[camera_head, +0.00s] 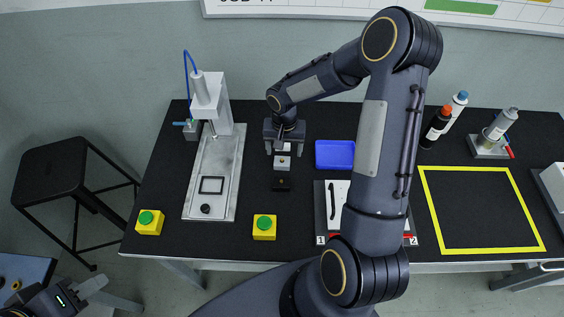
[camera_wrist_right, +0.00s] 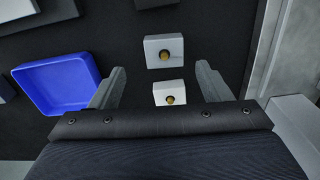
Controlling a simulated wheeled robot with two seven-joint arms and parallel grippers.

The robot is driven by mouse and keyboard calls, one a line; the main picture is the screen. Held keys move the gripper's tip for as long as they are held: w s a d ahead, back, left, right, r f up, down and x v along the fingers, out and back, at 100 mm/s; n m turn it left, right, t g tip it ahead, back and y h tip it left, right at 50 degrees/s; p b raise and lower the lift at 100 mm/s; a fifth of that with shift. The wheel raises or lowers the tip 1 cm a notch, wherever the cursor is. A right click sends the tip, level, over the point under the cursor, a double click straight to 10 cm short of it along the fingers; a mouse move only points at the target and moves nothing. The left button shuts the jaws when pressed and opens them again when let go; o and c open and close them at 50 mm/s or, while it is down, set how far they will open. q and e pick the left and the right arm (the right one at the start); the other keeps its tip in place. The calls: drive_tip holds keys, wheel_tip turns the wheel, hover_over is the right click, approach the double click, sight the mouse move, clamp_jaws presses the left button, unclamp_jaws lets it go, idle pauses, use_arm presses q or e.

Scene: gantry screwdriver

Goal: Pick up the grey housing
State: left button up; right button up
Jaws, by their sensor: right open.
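The grey housing (camera_head: 283,163) is a small block with a brass knob on top, standing on the black table; it also shows in the right wrist view (camera_wrist_right: 164,50). A paler, whitish housing (camera_head: 283,147) stands just behind it and shows lower in the wrist view (camera_wrist_right: 170,93). A black housing (camera_head: 282,184) stands in front of the grey one. My right gripper (camera_head: 284,151) is open and empty above the row, its fingers pointing down; in the wrist view its fingertips (camera_wrist_right: 160,70) span the gap between the pale blocks. My left gripper (camera_head: 92,289) is at the lower left, away from the table.
A blue tray (camera_head: 335,155) lies right of the row. A screwdriver gantry (camera_head: 212,165) stands on the left, with green-button boxes (camera_head: 149,222) and (camera_head: 264,228) near the front edge. My right arm hides part of the white panel (camera_head: 335,205). A yellow-framed area (camera_head: 478,210) is empty.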

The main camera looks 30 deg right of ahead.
sight(282, 159)
drive_tip(key=f, duration=0.4)
drive_tip(key=shift+a+f+p, duration=0.25)
drive_tip(key=shift+a+p, duration=0.1)
